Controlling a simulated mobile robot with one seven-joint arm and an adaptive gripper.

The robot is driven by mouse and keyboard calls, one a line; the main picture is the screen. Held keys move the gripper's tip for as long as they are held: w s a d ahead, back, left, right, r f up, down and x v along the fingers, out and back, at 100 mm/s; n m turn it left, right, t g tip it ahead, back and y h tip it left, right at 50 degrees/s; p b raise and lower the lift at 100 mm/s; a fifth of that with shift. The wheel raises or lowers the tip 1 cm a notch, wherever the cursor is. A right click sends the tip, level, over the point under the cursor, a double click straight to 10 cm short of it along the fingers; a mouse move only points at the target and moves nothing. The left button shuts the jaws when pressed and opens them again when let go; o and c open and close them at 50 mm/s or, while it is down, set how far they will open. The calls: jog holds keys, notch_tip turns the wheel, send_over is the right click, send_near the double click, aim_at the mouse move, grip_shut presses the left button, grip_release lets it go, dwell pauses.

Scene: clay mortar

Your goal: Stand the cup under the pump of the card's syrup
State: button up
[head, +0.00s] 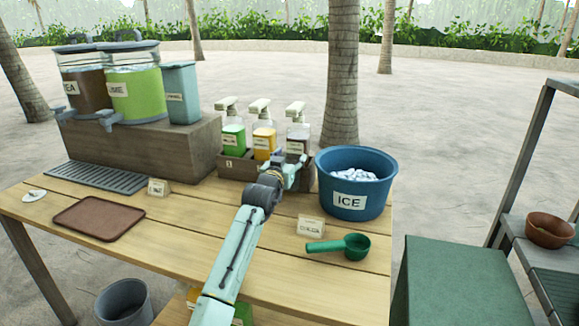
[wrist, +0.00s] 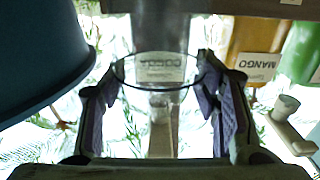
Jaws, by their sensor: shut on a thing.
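My gripper (head: 288,174) is shut on a clear cup in front of the right-hand syrup bottle. In the wrist view the gripper (wrist: 157,88) has a finger on each side of the cup (wrist: 156,88), whose dark round rim shows. In the head view the cup is hard to make out. The dark syrup bottle (head: 298,138) stands just beyond; its label, seen through the cup, seems to begin "COCO". The mango bottle (head: 264,138) and green bottle (head: 233,138) stand to its left. A card (head: 310,227) on the table has blurred writing. Whether the cup is under a spout cannot be told.
The blue ice bucket (head: 348,203) is close to the right of my gripper. A green scoop (head: 342,246) lies in front of it. A brown tray (head: 100,219) lies at left, near the drink dispensers (head: 135,88) on their wooden stand. The front middle of the table is bare.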

notch_tip(320, 180, down, 3)
jog(key=shift+f+p, duration=0.15)
jog(key=shift+p, duration=0.35)
jog(key=shift+f+b, duration=0.25)
jog(key=shift+b, duration=0.1)
jog(key=o, duration=1.1)
jog(key=shift+r, duration=0.1)
